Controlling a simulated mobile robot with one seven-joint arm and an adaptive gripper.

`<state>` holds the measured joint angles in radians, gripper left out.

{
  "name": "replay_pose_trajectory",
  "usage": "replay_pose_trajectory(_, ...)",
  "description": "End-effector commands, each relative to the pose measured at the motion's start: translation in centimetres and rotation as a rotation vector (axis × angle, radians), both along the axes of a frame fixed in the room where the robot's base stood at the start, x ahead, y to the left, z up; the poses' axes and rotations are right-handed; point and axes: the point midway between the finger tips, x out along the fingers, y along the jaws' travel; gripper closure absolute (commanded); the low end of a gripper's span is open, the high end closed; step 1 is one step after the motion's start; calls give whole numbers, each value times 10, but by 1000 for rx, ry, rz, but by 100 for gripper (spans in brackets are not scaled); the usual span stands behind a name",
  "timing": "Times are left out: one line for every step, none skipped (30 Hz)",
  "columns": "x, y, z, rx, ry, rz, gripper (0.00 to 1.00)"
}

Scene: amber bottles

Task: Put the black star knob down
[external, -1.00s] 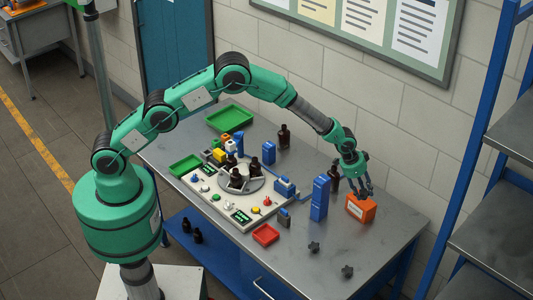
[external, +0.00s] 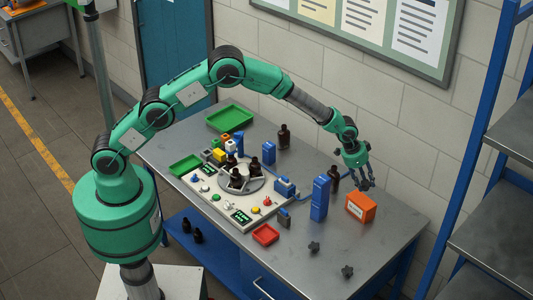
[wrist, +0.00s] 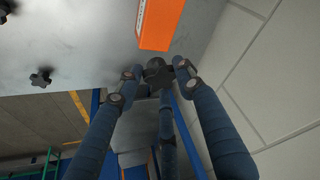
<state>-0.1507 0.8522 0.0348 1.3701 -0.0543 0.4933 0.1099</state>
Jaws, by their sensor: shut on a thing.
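My gripper (external: 364,186) hangs over the back right of the bench, just above and behind the orange box (external: 361,207). In the wrist view, my gripper's (wrist: 156,78) three blue-grey fingers are closed around a black star knob (wrist: 158,72), held off the bench. In the external view the held knob is too small and covered to make out. Two other black star knobs lie on the bench at the front right, one nearer the red tray (external: 314,247) and one nearer the front edge (external: 347,271). One shows in the wrist view (wrist: 40,78).
A blue upright block (external: 320,198) and a dark bottle (external: 334,178) stand left of the gripper. A red tray (external: 265,234) lies further left. The bench (external: 375,245) is bare right of the two loose knobs. The wall is close behind.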

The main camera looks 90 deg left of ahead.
Motion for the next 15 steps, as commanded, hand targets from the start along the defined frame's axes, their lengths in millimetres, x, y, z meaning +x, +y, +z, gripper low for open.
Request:
replay_pose_trajectory(0, 0, 0, 0, 0, 0, 89)
replay_pose_trajectory(0, 1, 0, 1, 0, 1, 89)
replay_pose_trajectory(0, 3, 0, 0, 0, 4, 89)
replay_pose_trajectory(1, 5, 1, 1, -1, 9, 89)
replay_pose_trajectory(1, 8, 1, 1, -1, 13, 89)
replay_pose_trajectory(2, 14, 2, 1, -1, 24, 89)
replay_pose_trajectory(2, 18, 2, 1, 0, 33, 89)
replay_pose_trajectory(2, 23, 2, 0, 1, 41, 89)
replay_pose_trajectory(3, 29, 2, 0, 1, 52, 89)
replay_pose_trajectory(4, 33, 3, 0, 1, 60, 89)
replay_pose_trajectory(4, 36, 3, 0, 1, 67, 89)
replay_pose_trajectory(4, 39, 3, 1, 2, 73, 89)
replay_pose_trajectory(4, 41, 3, 1, 2, 76, 89)
replay_pose_trajectory(4, 42, 3, 1, 2, 77, 89)
replay_pose_trajectory(4, 42, 3, 1, 2, 78, 89)
